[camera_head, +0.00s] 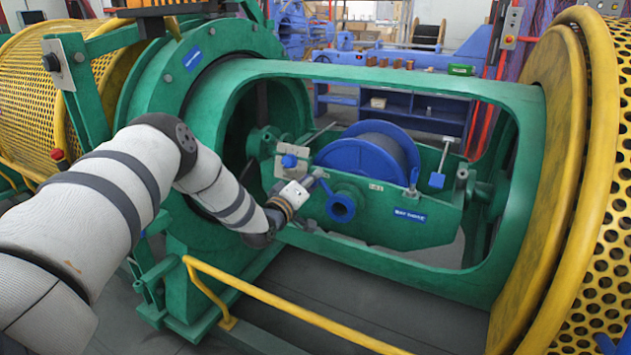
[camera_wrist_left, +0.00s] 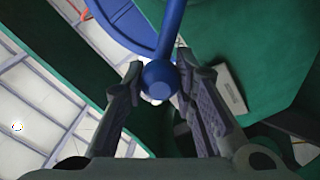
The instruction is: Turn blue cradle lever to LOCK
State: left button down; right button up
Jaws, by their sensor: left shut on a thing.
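The blue lever (camera_wrist_left: 172,30), a rod with a round ball knob, shows in the left wrist view. Its knob lies between the two dark fingers of my left gripper (camera_wrist_left: 160,72), which is shut on it. In the head view, my left gripper (camera_head: 316,181) reaches through the green housing's opening to the cradle (camera_head: 400,232), in front of the blue spool (camera_head: 345,156). My right gripper is not in view.
The green tubular housing (camera_head: 400,282) frames the opening around my arm. A yellow rail (camera_head: 290,308) runs in front. Yellow perforated guards stand on both sides.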

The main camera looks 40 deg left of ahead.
pick_arm(q)
jog(key=shift+f, duration=0.15)
dwell(0.3)
jog(key=c, duration=1.3)
grip_release()
jog(key=v, duration=1.2)
